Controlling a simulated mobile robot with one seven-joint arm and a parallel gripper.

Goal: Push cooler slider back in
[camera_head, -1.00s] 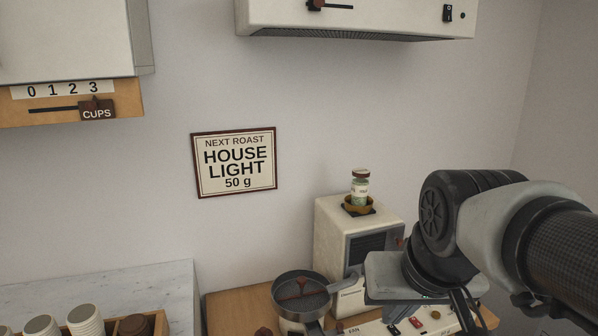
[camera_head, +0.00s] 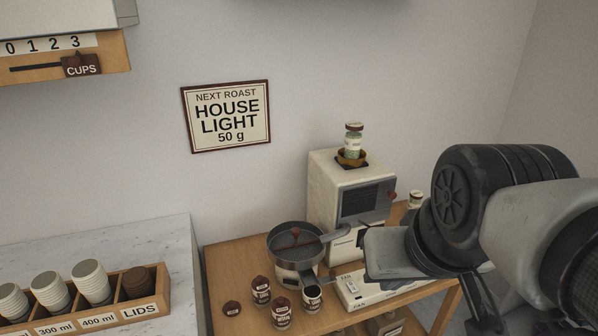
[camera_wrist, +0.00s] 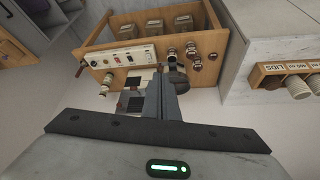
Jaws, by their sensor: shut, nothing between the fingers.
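The cooler (camera_head: 293,243) is a dark round pan with a brown-red stirrer, beside the cream roaster (camera_head: 345,195) on the wooden cart in the head view. A grey chute or handle runs from the pan toward the roaster. I cannot make out the cooler slider or how far out it stands. In the wrist view my gripper (camera_wrist: 167,78) is shut and empty, its dark fingers covering part of the roaster (camera_wrist: 132,101). In the head view my arm is at the right, and the grey hand partly hides the area right of the roaster's base.
Several dark labelled jars (camera_head: 262,291) stand on the cart in front of the cooler. A glass jar (camera_head: 353,141) stands on the roaster. A wooden tray (camera_head: 163,290) of cups and lids is on the marble counter at left.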

